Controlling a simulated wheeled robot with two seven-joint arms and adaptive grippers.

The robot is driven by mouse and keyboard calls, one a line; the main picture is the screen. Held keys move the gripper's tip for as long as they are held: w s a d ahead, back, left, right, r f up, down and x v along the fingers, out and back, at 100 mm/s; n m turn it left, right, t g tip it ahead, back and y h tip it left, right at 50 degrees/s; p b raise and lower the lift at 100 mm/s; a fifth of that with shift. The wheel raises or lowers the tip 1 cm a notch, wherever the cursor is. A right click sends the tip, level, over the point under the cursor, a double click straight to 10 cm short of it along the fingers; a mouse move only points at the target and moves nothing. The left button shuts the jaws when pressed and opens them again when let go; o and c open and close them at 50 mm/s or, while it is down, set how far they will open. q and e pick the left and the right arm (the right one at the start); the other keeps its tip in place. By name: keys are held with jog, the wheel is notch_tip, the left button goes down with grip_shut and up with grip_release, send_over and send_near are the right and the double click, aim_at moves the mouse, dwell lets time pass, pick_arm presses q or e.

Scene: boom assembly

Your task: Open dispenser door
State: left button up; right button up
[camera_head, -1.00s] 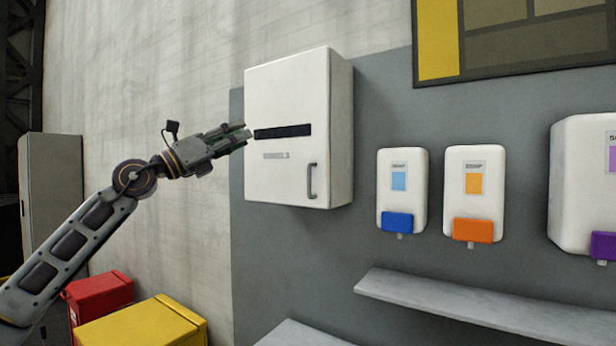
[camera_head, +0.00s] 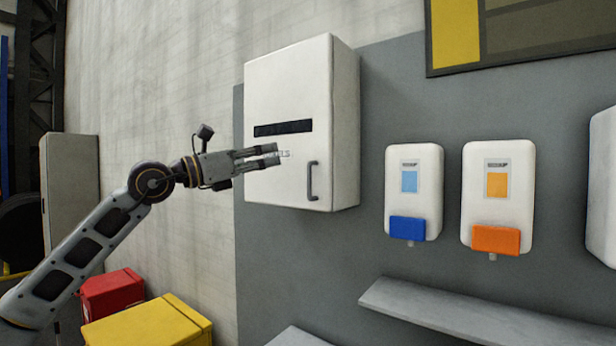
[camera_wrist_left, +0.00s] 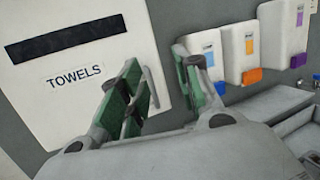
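The white towel dispenser (camera_head: 300,85) hangs on the wall, its front door shut. A black slot (camera_head: 283,129) runs across the door, and a dark vertical handle (camera_head: 313,181) is at the door's lower right. My right gripper is not in view.
Soap dispensers with blue (camera_head: 408,228) and orange (camera_head: 496,239) levers hang to the right. A grey shelf (camera_head: 470,315) juts out below them. Red (camera_head: 112,292) and yellow (camera_head: 150,325) bins stand at lower left. The space before the handle looks clear.

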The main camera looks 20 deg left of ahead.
pick_arm(q)
jog(key=f+y, duration=0.1)
jog(key=w+a+f+y, duration=0.1)
jog(key=f, duration=0.1)
jog(key=w+f+n+y, duration=0.1)
jog(key=shift+a+f+g, duration=0.2)
jog(key=shift+f+g, duration=0.05)
jog(key=shift+g, duration=0.05)
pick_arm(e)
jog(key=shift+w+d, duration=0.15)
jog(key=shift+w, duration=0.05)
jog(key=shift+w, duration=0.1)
